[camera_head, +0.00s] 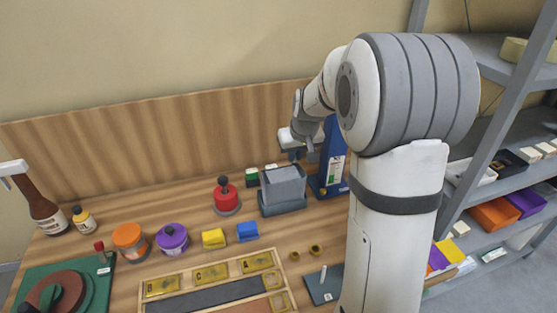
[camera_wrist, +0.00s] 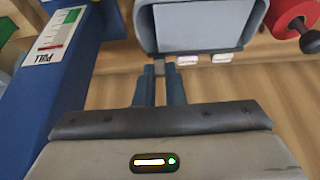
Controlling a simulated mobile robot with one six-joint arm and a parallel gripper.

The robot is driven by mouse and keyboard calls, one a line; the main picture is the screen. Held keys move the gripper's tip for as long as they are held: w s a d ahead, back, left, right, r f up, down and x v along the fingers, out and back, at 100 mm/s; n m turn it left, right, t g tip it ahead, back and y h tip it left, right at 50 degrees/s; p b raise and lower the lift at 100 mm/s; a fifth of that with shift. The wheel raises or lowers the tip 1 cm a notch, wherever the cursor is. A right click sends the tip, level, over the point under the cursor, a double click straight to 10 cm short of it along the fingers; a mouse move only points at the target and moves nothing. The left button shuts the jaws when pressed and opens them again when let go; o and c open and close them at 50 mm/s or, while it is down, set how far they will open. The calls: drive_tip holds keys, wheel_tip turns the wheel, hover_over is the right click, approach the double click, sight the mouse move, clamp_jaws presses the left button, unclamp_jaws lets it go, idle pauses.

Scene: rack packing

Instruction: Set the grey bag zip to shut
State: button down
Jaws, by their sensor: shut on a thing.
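The grey bag (camera_head: 283,187) stands upright on a dark grey base on the wooden table; it also shows at the top of the wrist view (camera_wrist: 205,47). My gripper (camera_head: 294,153) is just above and behind the bag in the head view. In the wrist view my gripper (camera_wrist: 161,76) has its two blue-grey fingers close together at the bag's edge. It is shut on a small grey piece, which looks like the zip pull (camera_wrist: 160,68). Most of this piece is hidden by the fingertips. I cannot tell how far the zip is closed.
A blue stand (camera_head: 333,160) with a label is close beside the bag, and a red knob (camera_head: 224,192) stands on its other side. Blue (camera_head: 247,231) and yellow (camera_head: 213,238) blocks lie in front. A shelf rack (camera_head: 500,175) stands at right.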

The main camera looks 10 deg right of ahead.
idle(0.3)
drive_tip(key=c, duration=1.5)
unclamp_jaws()
drive_tip(key=shift+a, duration=0.1)
drive_tip(key=shift+b+v, duration=0.4)
drive_tip(key=shift+v, duration=3.5)
